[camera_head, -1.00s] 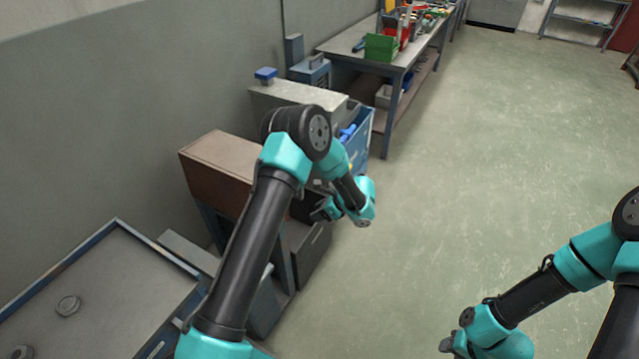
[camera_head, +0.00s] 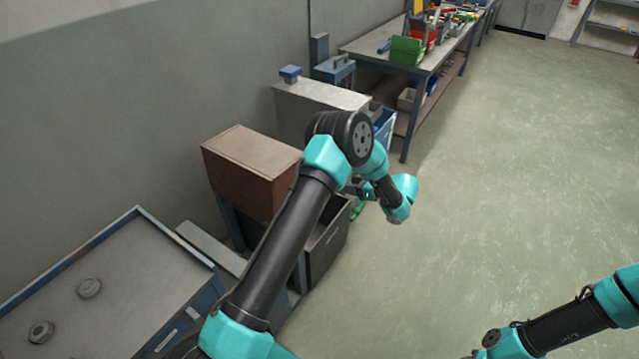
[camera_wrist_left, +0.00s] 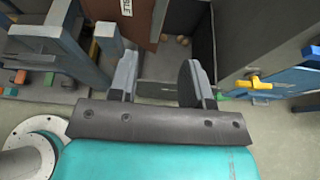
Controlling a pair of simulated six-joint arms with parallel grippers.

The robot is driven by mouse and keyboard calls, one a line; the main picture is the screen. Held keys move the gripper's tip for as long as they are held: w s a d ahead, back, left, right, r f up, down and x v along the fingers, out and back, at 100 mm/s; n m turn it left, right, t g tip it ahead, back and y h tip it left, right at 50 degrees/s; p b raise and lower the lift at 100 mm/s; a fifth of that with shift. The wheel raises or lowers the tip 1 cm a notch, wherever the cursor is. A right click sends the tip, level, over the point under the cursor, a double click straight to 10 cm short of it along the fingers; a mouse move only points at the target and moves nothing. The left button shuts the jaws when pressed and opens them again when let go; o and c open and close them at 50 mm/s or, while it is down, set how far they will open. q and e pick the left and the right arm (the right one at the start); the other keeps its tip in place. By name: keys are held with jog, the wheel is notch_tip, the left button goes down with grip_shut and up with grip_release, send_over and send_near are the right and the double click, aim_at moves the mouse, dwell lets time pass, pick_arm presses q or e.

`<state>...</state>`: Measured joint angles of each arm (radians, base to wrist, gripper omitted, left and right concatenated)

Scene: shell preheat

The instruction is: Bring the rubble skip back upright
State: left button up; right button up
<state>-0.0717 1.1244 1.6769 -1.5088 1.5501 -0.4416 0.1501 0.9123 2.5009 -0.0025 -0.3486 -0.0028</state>
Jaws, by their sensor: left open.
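The rubble skip (camera_head: 328,245) is a dark grey, open-topped bin tipped outward below a brown hood (camera_head: 250,168). In the left wrist view the skip (camera_wrist_left: 160,66) shows its inside, with a few small brownish lumps at the back, and the hood (camera_wrist_left: 127,14) carries lettering ending in "BLE". My left gripper (camera_wrist_left: 158,78) is open, its two fingers spread above the skip's near edge; I cannot tell whether they touch it. In the head view this gripper (camera_head: 362,190) is partly hidden by my arm. My right arm enters at lower right, its gripper out of frame.
A blue-rimmed table (camera_head: 180,250) with two round metal pieces stands at left. A grey cabinet (camera_head: 318,98) stands behind the hood. A blue panel with a yellow handle (camera_wrist_left: 255,82) is close on the wrist view's right. The floor (camera_head: 500,190) is clear.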

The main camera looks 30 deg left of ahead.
pick_arm(q)
jog(key=x, duration=1.5)
jog(key=shift+c, duration=0.3)
grip_shut()
